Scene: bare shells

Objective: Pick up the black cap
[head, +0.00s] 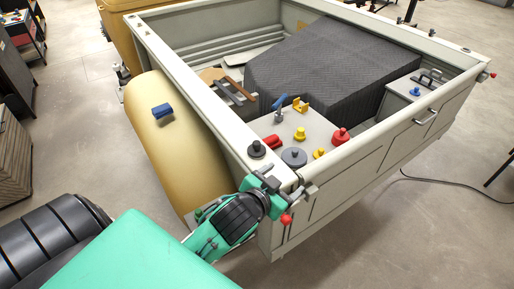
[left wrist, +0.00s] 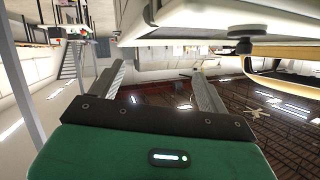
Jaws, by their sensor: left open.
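The black cap (head: 257,149) is a small dark knob on the near rim of the pale open box body, left of its front corner. What looks like the same cap shows in the left wrist view (left wrist: 243,47), where the scene appears upside down, beyond and to the right of the fingers. My left gripper (head: 276,184) is at the front corner of the box body, a little below and right of the cap in the head view. Its two fingers also show in the left wrist view (left wrist: 160,78), spread apart with nothing between them. My right gripper is not in view.
The box body (head: 183,68) holds a grey disc (head: 293,157), red knobs (head: 341,135), yellow knobs (head: 300,134) and a large dark covered block (head: 330,70). A blue block (head: 162,110) lies on the tan rounded fender (head: 150,140). The floor at right is mostly clear.

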